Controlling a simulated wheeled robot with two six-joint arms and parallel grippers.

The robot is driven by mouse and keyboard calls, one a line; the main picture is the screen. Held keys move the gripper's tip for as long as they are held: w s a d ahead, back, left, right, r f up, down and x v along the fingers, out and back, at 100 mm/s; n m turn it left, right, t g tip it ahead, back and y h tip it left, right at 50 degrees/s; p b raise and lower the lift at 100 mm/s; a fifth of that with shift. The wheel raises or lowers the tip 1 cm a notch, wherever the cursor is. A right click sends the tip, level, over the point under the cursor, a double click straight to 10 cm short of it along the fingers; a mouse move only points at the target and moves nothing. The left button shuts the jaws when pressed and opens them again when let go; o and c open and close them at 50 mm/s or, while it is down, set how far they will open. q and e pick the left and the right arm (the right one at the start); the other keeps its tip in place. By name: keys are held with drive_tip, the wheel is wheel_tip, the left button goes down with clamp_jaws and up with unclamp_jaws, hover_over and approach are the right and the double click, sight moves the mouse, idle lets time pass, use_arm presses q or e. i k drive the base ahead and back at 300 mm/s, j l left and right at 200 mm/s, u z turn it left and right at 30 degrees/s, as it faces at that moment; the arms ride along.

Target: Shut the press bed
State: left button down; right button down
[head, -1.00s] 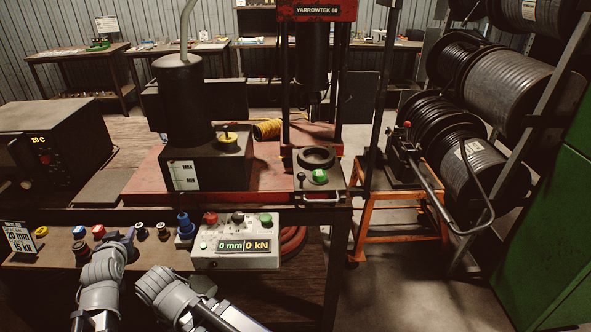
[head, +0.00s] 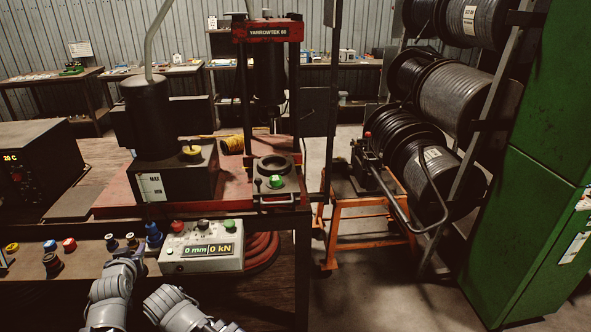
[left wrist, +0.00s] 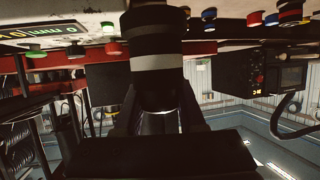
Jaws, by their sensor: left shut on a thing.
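The press bed (head: 257,185) juts out at the foot of the red press frame (head: 268,32). My left gripper (head: 130,253) is low at the left, over the front bench and well apart from the bed. In the left wrist view, my left gripper (left wrist: 158,112) is shut on a dark cylinder with pale bands (left wrist: 157,60). The cylinder hides much of the fingertips. My right arm shows at the bottom, but its gripper is not visible.
A control box (head: 201,247) reading 0 mm and 0 kN stands between my left gripper and the bed. Small coloured fittings line the bench left of it.

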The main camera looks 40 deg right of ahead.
sight(275, 173)
drive_tip(key=z, duration=1.5)
drive_tip(key=j+z, duration=0.1)
drive_tip(key=z, duration=0.25)
drive_tip(key=j+z, duration=0.1)
drive_tip(key=z, duration=0.25)
drive_tip(key=k+j, duration=0.1)
drive_tip(key=j, duration=0.25)
drive_tip(key=k+j, duration=0.15)
drive_tip(key=j, duration=0.2)
drive_tip(key=k+j, duration=0.1)
drive_tip(key=j, duration=0.3)
drive_tip(key=k+j, duration=0.1)
drive_tip(key=j, duration=0.25)
drive_tip(key=k+j, duration=0.1)
drive_tip(key=j, duration=0.25)
